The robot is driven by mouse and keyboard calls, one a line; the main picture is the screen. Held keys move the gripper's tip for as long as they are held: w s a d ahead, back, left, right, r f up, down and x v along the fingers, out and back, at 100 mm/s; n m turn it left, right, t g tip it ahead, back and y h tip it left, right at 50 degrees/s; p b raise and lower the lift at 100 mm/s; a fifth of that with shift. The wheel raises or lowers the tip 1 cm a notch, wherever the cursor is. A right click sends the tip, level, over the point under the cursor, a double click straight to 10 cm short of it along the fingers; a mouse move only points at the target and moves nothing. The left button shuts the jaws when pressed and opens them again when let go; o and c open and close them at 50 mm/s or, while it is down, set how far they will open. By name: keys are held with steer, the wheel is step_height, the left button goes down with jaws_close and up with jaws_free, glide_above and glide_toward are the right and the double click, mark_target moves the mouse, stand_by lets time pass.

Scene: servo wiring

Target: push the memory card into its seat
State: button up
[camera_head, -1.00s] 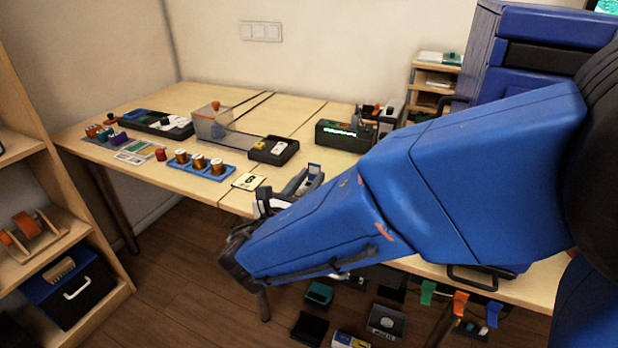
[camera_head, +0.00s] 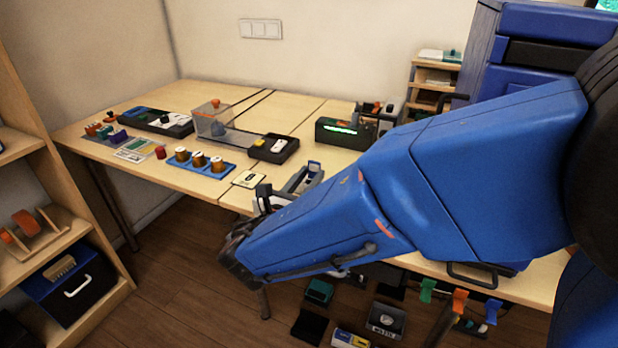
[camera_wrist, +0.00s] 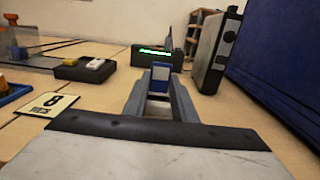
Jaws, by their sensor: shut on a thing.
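My gripper (camera_wrist: 160,88) reaches forward in the wrist view, with two grey fingers closed on a small blue card with a pale top, which I take for the memory card (camera_wrist: 160,74). The card stands upright between the fingertips. In the head view the card (camera_head: 314,166) and my gripper (camera_head: 307,178) show above the table's front part, partly hidden by my blue arm. A black box with a lit green strip (camera_wrist: 155,53) stands beyond the card, also seen in the head view (camera_head: 343,139). I cannot make out a card slot, nor any contact with the box.
A yellow card marked 8 (camera_wrist: 50,105) lies left of my gripper. A black tray with a yellow and a white piece (camera_head: 273,149) and a blue rack of copper spools (camera_head: 200,165) are farther left. A grey-black case (camera_wrist: 217,50) stands at right.

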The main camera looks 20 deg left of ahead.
steer(key=shift+f, duration=1.35)
stand_by(0.3)
steer(key=o, duration=1.2)
steer(key=shift+c, duration=0.2)
steer(key=shift+s, duration=0.1)
steer(key=s+a, duration=0.1)
steer(key=s, duration=1.6)
steer(key=shift+s, duration=0.1)
